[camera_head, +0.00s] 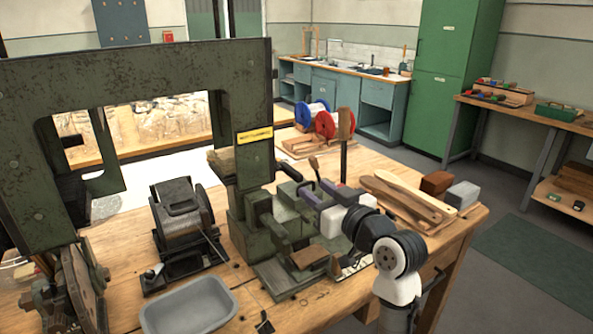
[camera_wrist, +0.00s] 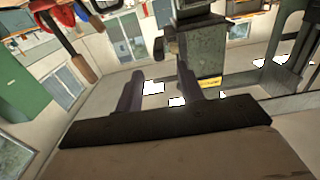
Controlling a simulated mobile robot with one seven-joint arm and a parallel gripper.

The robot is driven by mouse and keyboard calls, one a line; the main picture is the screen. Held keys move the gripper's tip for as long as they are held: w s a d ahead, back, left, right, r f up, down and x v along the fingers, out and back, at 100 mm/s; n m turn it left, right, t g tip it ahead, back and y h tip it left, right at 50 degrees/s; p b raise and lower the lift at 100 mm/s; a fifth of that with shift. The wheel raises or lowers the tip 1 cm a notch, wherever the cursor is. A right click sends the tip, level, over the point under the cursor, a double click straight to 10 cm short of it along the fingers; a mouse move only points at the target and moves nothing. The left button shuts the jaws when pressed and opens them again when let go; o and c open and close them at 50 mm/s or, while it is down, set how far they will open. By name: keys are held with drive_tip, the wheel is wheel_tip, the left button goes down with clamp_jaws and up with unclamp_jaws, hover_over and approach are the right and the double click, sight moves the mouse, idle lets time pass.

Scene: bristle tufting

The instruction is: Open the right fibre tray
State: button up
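The green tufting machine (camera_head: 255,160) stands on the wooden bench, with a yellow label on its upright. At its lower right, a flat part with a brown wooden top (camera_head: 308,257) lies low near the front. I cannot tell for sure which part is the right fibre tray. My gripper (camera_head: 315,190) is above the machine's right side. In the wrist view my gripper (camera_wrist: 158,70) shows two dark fingers apart with nothing between them. The machine's yellow label (camera_wrist: 208,83) is beyond the fingers. No contact with a tray is visible.
A grey tub (camera_head: 190,308) and a dark cranked device (camera_head: 180,215) stand left of the machine. Wooden paddles (camera_head: 405,200), a brown block (camera_head: 436,183) and a grey block (camera_head: 462,194) lie at the right. Blue and red spools (camera_head: 325,122) stand behind.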

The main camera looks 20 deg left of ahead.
sight(301, 178)
drive_tip(key=p+x, duration=0.2)
drive_tip(key=x, duration=0.7)
drive_tip(key=shift+w+a, duration=0.25)
drive_tip(key=shift+a, duration=0.05)
drive_tip(key=shift+c, duration=0.2)
clamp_jaws()
